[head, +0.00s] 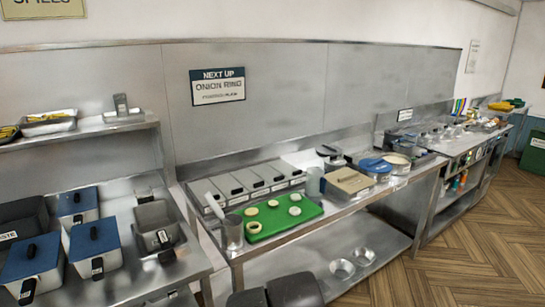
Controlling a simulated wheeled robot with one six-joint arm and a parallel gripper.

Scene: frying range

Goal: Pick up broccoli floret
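I cannot make out a broccoli floret in this view. A green board (282,228) lies on the steel counter in the middle, with several small pale round pieces on it, such as one at its near left (254,227). They look like rings or slices, not florets. No gripper that I can identify shows, so its state is hidden.
A wall sign (217,86) reads "onion ring". Blue-lidded fryer containers (94,241) stand at left, lidded bins (246,180) behind the board. A metal cup (232,232) stands left of it. Bowls (342,269) sit on the lower shelf. Wooden floor (480,255) is free at right.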

